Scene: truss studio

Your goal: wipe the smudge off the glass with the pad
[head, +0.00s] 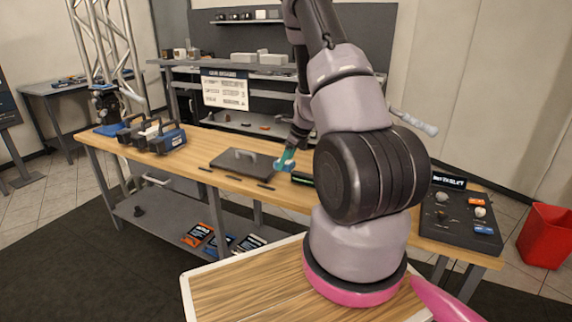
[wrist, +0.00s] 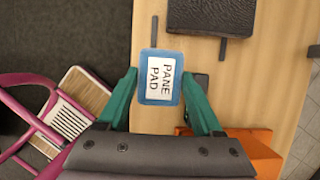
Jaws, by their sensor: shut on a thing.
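The pad also shows as a small blue patch in the head view (head: 281,167). I cannot tell whether the pad touches the surface below. I cannot make out the glass or a smudge in either view; my arm hides part of the bench.
Cases (head: 166,140) stand at the left end. An orange object (wrist: 258,152) is near my gripper. A red bin (head: 546,236) stands on the floor.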

